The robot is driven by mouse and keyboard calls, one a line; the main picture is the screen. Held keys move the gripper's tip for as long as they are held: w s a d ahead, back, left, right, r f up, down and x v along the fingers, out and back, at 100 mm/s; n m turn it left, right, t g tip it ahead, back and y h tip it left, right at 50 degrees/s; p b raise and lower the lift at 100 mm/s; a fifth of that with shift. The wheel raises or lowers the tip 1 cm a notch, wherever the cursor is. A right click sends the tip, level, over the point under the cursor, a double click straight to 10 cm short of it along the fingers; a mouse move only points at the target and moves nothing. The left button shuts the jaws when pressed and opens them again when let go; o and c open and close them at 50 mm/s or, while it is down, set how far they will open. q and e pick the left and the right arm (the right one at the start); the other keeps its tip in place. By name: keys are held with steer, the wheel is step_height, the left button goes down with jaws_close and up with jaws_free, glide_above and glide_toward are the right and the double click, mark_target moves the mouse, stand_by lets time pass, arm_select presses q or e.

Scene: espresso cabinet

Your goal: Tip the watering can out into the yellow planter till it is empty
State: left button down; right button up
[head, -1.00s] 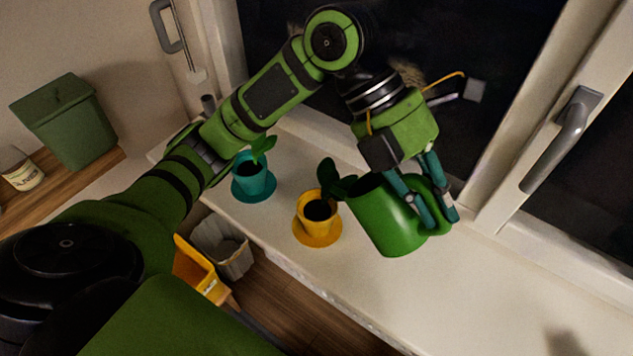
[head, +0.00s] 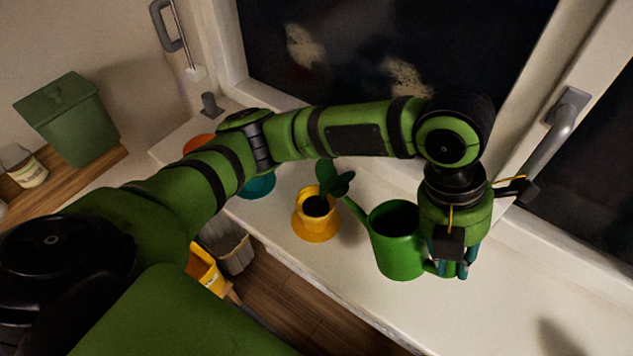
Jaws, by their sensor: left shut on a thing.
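The green watering can (head: 397,250) is in the head view, right of centre over the white sill, close to upright with its open top showing. Its spout points up and left toward the yellow planter. My left gripper (head: 458,268) is shut on the can at its right, handle side; the fingers are partly hidden by the wrist. I cannot tell whether the can touches the sill. The yellow planter (head: 317,221) stands on a yellow saucer left of the can, with dark soil and a dark green leafy plant. My right gripper is not in view.
A teal pot (head: 258,186) stands left of the planter, partly behind my left arm. The window handle (head: 551,141) sticks out at the right. The sill (head: 510,300) is clear at the lower right. A grey bin (head: 230,250) stands below the sill's front edge.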

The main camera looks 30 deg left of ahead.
arm_select(q)
steer(key=d+f+y, duration=0.3)
steer(key=f+y, duration=0.1)
steer(key=f, duration=0.3)
steer(key=shift+s+d+t, duration=0.3)
steer(key=shift+s, duration=0.05)
stand_by(1.0)
